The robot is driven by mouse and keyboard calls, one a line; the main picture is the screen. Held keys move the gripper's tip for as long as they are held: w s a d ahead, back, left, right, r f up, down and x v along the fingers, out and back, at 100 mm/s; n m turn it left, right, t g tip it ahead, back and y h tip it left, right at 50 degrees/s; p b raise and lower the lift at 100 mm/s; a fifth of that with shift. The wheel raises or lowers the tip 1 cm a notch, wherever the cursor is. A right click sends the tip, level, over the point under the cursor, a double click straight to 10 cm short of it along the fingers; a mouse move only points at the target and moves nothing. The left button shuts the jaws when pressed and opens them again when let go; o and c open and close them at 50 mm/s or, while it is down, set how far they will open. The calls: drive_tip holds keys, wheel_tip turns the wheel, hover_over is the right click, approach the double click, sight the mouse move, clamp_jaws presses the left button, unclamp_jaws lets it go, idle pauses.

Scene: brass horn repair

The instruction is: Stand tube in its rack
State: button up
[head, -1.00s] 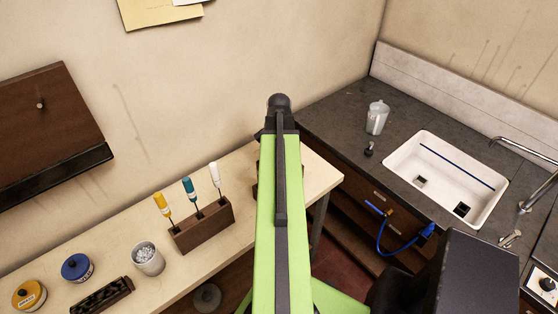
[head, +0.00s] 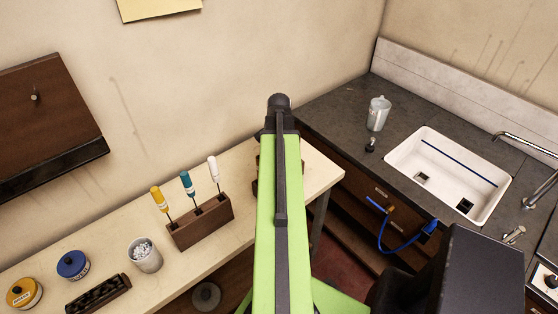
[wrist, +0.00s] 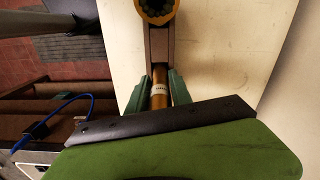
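In the wrist view a brass-coloured tube (wrist: 159,77) with a white label lies between the two green fingers of my gripper (wrist: 159,92). The fingers appear shut on it, one along each side. Beyond the tube's far end is a brown wooden block (wrist: 158,45), which looks like the rack, over the cream bench top (wrist: 225,50). I cannot tell whether the tube touches it. In the head view my raised arm hides the gripper and tube, and only a sliver of brown wood shows beside the arm.
At the wrist view's top is a yellow-rimmed round thing (wrist: 155,9) with a dark inside. In the head view a wooden holder (head: 200,222) with screwdrivers, a cup (head: 145,256) and jars stand left on the bench. A dark counter with a sink (head: 448,172) and jug (head: 378,113) is right.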

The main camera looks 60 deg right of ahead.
drive_tip(key=o, duration=0.4)
drive_tip(key=shift+c, duration=0.2)
wheel_tip(320, 180, up, 17)
drive_tip(key=p, duration=1.7)
drive_tip(key=shift+r, duration=0.2)
